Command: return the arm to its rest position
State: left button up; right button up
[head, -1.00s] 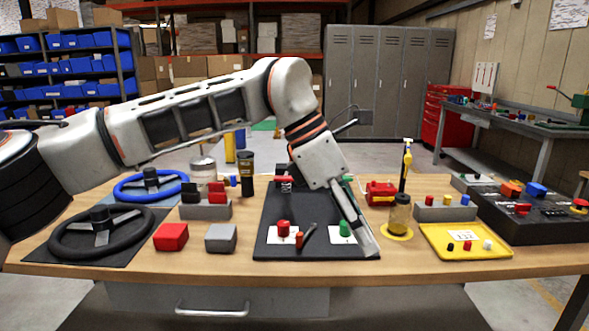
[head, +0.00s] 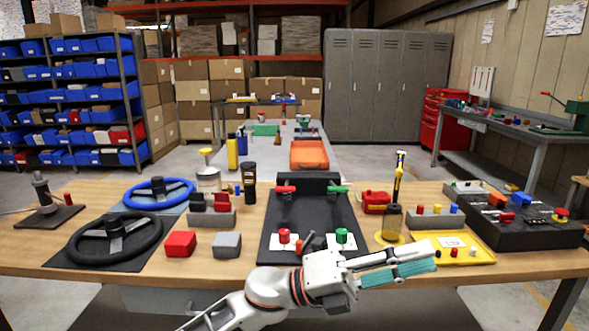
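My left arm comes in at the bottom edge, left of centre, its white and grey links low in front of the wooden table (head: 215,262). My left gripper (head: 398,265) lies nearly level, its long grey fingers and teal pads pointing right. In the picture it overlaps the table's front edge, below the black board (head: 317,213) and the yellow tray (head: 475,257). I see nothing held in it. The fingers lie close together from this angle, so their gap cannot be judged. My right gripper is out of view.
On the table are a blue steering wheel (head: 172,203), a black steering wheel (head: 76,243), a red block (head: 180,244), a grey block (head: 227,244), an amber bottle (head: 391,221) on a yellow base, and a black control box (head: 535,227). Lockers (head: 385,85) stand behind.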

pick_arm(q)
jog(key=w+a+f+n+t+y+p, duration=0.25)
jog(key=a+f+n+t+y, duration=0.25)
jog(key=a+f+n+t, duration=0.7)
jog(key=w+a+f+n+t+y+p, duration=0.1)
jog(key=w+a+f+n+t+y, duration=0.2)
jog(key=a+f+n+t+y, duration=0.85)
jog(key=s+a+f+n+g+y+p, duration=0.1)
jog(key=s+a+f+n+g, duration=0.4)
jog(key=s+f, duration=0.5)
jog(key=s+a+f+n+g+y+p, duration=0.1)
jog(key=s+a+f+n+g+y, duration=0.1)
jog(key=s+a+f+n+g, duration=0.3)
jog(key=s+a+f+n, duration=0.4)
jog(key=s+a+f, duration=0.1)
jog(key=s, duration=0.2)
jog(key=shift+s+f+p, duration=0.15)
jog(key=shift+f+p, duration=0.1)
jog(key=shift+p, duration=0.05)
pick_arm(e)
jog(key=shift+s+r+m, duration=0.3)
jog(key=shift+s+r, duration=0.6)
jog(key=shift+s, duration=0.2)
pick_arm(q)
jog(key=shift+a, duration=0.1)
